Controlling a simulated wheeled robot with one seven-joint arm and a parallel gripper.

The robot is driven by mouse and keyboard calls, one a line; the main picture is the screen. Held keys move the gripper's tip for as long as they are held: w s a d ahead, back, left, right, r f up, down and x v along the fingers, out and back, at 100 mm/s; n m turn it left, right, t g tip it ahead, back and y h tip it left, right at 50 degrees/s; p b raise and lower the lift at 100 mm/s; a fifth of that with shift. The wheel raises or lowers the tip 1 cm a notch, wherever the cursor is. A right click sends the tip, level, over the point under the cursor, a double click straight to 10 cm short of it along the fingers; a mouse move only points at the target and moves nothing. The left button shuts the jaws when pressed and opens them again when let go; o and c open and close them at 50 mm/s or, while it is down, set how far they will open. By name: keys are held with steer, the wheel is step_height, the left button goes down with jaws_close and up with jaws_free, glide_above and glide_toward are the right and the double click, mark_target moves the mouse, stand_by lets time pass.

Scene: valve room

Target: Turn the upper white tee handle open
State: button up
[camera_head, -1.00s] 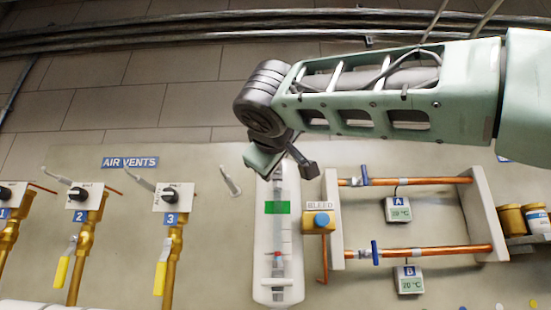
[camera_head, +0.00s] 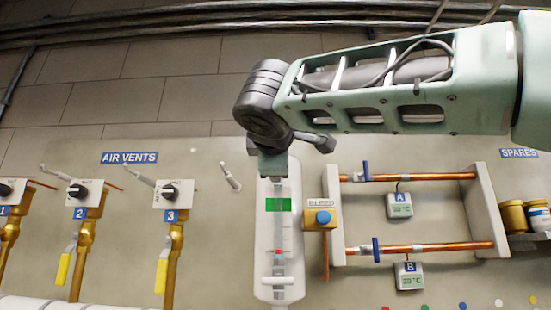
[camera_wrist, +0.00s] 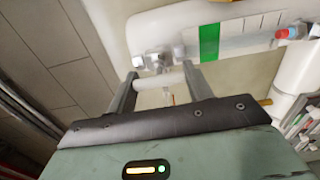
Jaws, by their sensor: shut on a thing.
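The white gauge panel (camera_head: 264,235) is upright on the wall, with a green band (camera_head: 278,204) and a red mark lower down. Its lower white tee handle (camera_head: 278,281) lies level across the panel's bottom. The upper white tee handle (camera_wrist: 158,83) shows in the wrist view as a white bar between my fingers, below a metal fitting (camera_wrist: 158,60). My gripper (camera_wrist: 160,72) is shut on this handle. In the head view my gripper (camera_head: 272,165) covers the panel's top and hides the upper handle.
A yellow bleed block with a blue knob (camera_head: 322,217) stands close right of the panel. Copper pipes (camera_head: 430,177) with blue valve levers lie further right. Numbered brass air vents (camera_head: 175,240) are at left. The wall between vents and panel is mostly clear.

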stand_by(0.4)
steer(key=o, duration=1)
steer(key=s+b, duration=0.2)
steer(key=s, duration=0.3)
steer(key=s+b, duration=0.1)
steer(key=s, duration=0.5)
steer(key=s+b, duration=0.2)
steer(key=s, duration=0.4)
steer(key=shift+s+a+b, duration=0.2)
steer(key=shift+a+b, duration=0.1)
